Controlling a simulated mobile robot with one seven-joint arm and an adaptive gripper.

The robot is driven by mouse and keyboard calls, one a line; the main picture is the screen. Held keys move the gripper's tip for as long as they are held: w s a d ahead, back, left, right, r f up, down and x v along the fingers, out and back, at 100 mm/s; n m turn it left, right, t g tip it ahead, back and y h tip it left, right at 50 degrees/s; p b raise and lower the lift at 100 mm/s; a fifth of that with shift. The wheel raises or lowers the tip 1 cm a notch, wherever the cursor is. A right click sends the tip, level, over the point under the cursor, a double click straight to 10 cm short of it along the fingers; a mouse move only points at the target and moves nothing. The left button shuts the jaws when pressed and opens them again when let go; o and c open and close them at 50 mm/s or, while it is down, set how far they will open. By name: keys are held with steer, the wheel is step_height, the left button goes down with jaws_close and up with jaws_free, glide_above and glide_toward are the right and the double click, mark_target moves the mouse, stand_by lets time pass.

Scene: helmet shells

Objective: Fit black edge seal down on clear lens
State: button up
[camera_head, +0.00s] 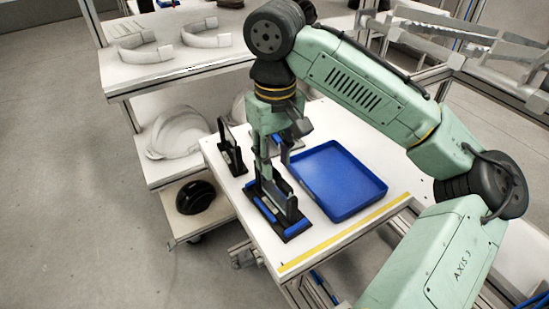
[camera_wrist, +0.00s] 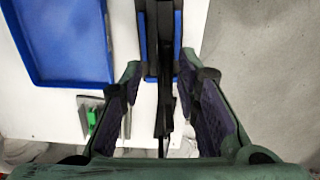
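In the head view, a blue-and-black fixture (camera_head: 294,229) on the white table holds an upright dark-edged panel (camera_head: 291,207), apparently the lens. My gripper (camera_head: 268,165) is above its back end, pointing down. In the wrist view, my gripper (camera_wrist: 158,72) has its two purple-padded fingers spread, with gaps beside a thin black upright edge (camera_wrist: 164,85) running between them. This edge looks like the black seal along the top of the lens, seen end-on. I cannot tell how fully it is seated. The lens faces are mostly hidden.
A blue tray (camera_head: 338,181) lies right of the fixture, empty where visible. A second black stand (camera_head: 231,148) with an upright frame is at the back left. A small green piece (camera_wrist: 91,118) on a grey plate shows in the wrist view. White shell parts (camera_head: 147,53) lie on the shelf behind.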

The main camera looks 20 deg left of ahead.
step_height(320, 180, up, 12)
steer(key=shift+f, duration=0.25)
stand_by(0.5)
